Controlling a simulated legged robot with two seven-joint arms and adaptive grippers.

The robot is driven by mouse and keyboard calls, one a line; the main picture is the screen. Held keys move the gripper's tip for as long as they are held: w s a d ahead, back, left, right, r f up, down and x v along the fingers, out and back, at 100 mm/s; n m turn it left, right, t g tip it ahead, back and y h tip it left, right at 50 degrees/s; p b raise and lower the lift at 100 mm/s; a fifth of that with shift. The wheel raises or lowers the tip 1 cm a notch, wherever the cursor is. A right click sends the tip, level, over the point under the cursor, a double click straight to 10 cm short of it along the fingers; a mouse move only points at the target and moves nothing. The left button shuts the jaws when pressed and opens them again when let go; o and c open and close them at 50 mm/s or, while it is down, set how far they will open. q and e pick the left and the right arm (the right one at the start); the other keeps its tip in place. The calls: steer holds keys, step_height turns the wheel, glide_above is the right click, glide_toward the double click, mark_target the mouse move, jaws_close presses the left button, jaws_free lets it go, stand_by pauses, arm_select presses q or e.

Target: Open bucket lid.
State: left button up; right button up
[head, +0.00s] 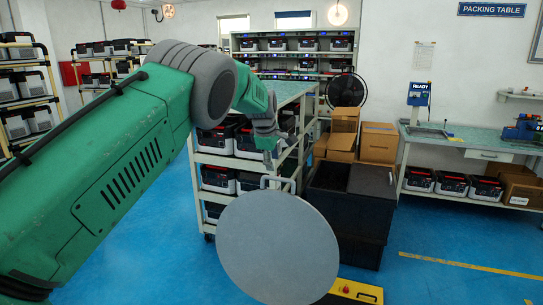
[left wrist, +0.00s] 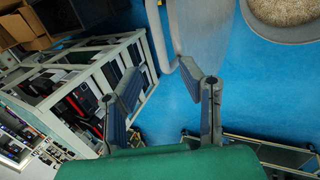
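The round grey lid (head: 278,248) shows face-on in the head view, with a pale bar handle (head: 277,180) at its upper edge. In the left wrist view the lid (left wrist: 208,32) is seen at a slant, and its handle (left wrist: 172,70) reaches down near my fingertips. A round bucket (left wrist: 250,25) with grainy beige contents is uncovered at the upper right of that view. The head view does not show the bucket. My left gripper (head: 268,160) is just above the handle. Its fingers (left wrist: 160,70) are spread apart, with the handle's end between or beside the tips. My right gripper is not in view.
A shelf cart (head: 220,160) with black and grey units stands behind the lid. A black bin (head: 350,200) and cardboard boxes (head: 378,142) are to its right. A yellow-and-black item (head: 352,292) lies at the lower right. Blue floor is free at right.

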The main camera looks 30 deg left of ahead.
arm_select(q)
steer(key=shift+a+v, duration=0.2)
steer(key=shift+v, duration=1)
